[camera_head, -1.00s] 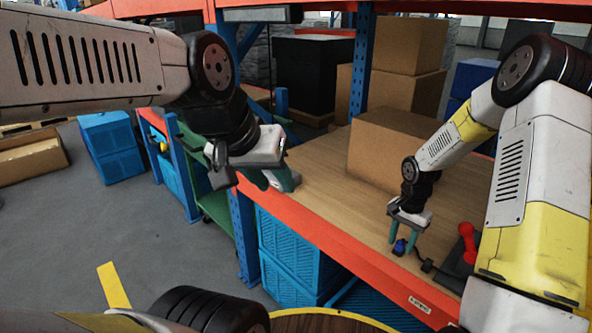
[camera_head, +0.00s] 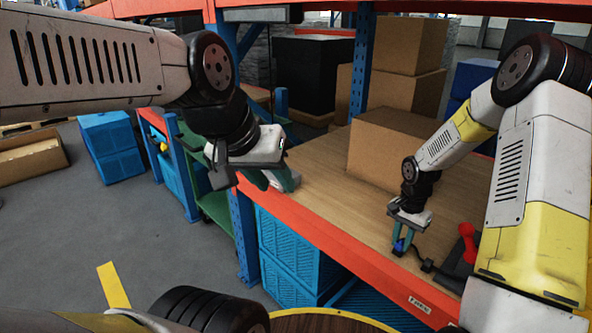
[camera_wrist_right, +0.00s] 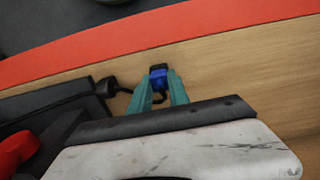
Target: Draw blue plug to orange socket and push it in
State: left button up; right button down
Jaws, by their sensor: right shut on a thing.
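The blue plug (camera_head: 399,245) is at the front of the wooden shelf, and it also shows in the right wrist view (camera_wrist_right: 158,77). My right gripper (camera_head: 402,242) points down with its teal fingers closed on the plug's sides. A black cable runs beside the plug and fingers. My left gripper (camera_head: 276,182) hangs over the shelf's left end, with its teal fingers apart and nothing seen between them. I cannot make out an orange socket in either view.
A black device (camera_head: 458,262) with a red part (camera_head: 467,241) lies right of the plug. A large cardboard box (camera_head: 385,150) stands behind on the shelf. The orange front beam (camera_head: 340,245) edges the shelf. Bare wood lies between the grippers.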

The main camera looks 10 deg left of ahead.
jog(key=shift+r, duration=1.15)
jog(key=shift+r, duration=1.8)
